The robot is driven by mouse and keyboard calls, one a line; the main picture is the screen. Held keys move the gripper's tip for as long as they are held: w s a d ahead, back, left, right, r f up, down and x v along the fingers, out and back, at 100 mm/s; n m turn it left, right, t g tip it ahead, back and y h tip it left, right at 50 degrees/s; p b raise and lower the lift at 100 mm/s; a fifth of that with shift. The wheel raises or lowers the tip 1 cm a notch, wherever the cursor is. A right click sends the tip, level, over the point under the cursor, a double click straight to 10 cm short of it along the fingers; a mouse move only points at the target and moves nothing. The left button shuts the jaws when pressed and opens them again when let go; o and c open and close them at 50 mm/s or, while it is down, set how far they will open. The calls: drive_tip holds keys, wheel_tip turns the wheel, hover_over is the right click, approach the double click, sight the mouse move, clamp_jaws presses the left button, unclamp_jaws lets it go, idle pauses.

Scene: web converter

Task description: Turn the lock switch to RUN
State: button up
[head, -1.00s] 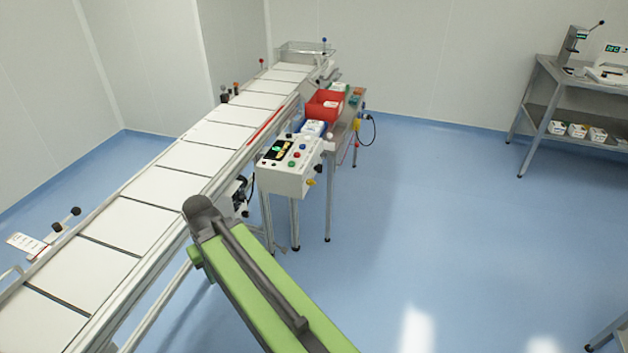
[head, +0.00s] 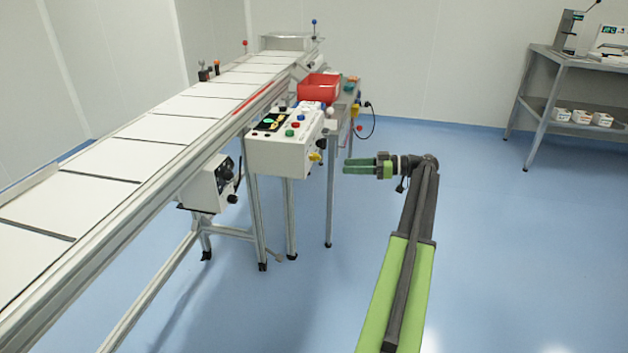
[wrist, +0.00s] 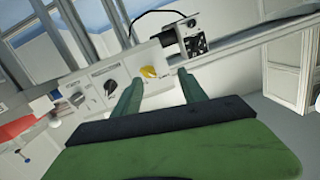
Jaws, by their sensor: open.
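The white control box (head: 262,158) stands beside the conveyor in the head view. A yellow switch handle (head: 316,157) sits on its right-hand side. In the wrist view a yellow rotary handle (wrist: 149,72) shows on a white panel, ahead of and between my two green fingers. Black rotary knobs (wrist: 110,88) sit to its left; the small labels cannot be read, so I cannot tell the switch's position. My gripper (head: 345,166) is open and empty, just right of the box and apart from it. It also shows in the wrist view (wrist: 158,75).
The conveyor (head: 160,127) runs along the left. A smaller box with black knobs (head: 212,184) hangs under it. A red bin (head: 320,87) stands behind the control box, near a hanging black cable. A grey shelf (head: 545,105) is far right. The floor between is clear.

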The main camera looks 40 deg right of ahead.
sight(319, 157)
drive_tip(key=s+d+t, duration=0.2)
drive_tip(key=s+d, duration=0.1)
drive_tip(key=d, duration=0.2)
drive_tip(key=shift+n, duration=0.4)
drive_tip(key=x, duration=1.7)
drive_tip(key=shift+d+f, duration=0.1)
clamp_jaws()
